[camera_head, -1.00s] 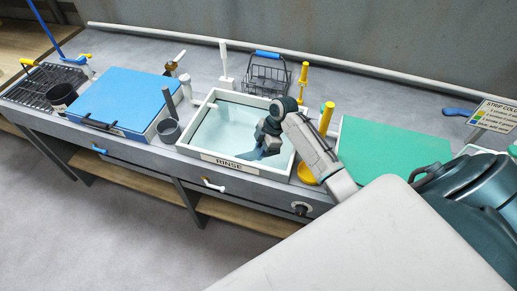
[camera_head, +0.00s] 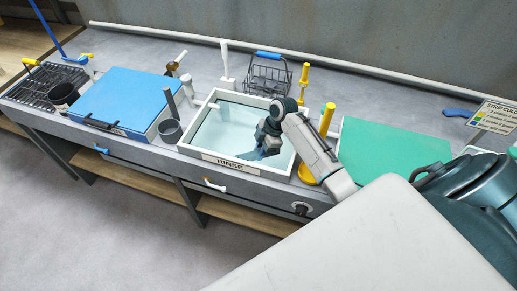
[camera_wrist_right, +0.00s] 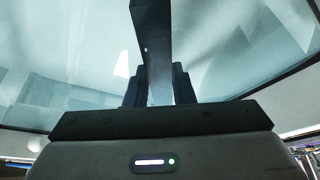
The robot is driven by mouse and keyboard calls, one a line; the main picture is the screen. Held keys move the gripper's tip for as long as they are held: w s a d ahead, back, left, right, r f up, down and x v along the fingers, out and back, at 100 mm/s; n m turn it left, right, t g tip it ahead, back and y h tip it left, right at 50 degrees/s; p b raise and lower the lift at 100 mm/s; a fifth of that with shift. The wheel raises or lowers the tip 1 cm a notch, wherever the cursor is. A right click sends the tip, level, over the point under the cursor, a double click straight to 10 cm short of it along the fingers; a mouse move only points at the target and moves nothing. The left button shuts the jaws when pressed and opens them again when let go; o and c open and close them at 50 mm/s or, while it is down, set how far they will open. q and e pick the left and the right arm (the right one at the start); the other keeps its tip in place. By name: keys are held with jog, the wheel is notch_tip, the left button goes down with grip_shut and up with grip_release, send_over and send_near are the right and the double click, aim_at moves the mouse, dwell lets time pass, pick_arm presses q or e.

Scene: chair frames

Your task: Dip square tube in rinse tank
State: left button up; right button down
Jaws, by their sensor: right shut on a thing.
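The rinse tank (camera_head: 207,158) is a white-rimmed open basin of pale clear liquid, labelled RINSE on its front. My right gripper (camera_head: 263,149) is over the right part of the tank, reaching down into it. In the right wrist view my right gripper (camera_wrist_right: 158,88) is shut on the square tube (camera_wrist_right: 153,40), a dark bar standing between the fingers with the tank's liquid around it. In the head view the tube is mostly hidden by the gripper; a bluish shape shows at the liquid below it. My left gripper is not in view.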

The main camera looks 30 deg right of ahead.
dwell(0.4)
jog(key=shift+w+a, duration=0.25)
jog(key=shift+s+d, duration=0.1)
jog(key=shift+d, duration=0.05)
jog(key=shift+s+d+p, duration=0.2)
jog(key=shift+s+p, duration=0.05)
jog(key=shift+p, duration=0.15)
jog(key=shift+w+a, duration=0.15)
jog(key=shift+w+a, duration=0.2)
jog(key=shift+w, duration=0.05)
dwell(0.3)
jog(key=shift+r, duration=0.1)
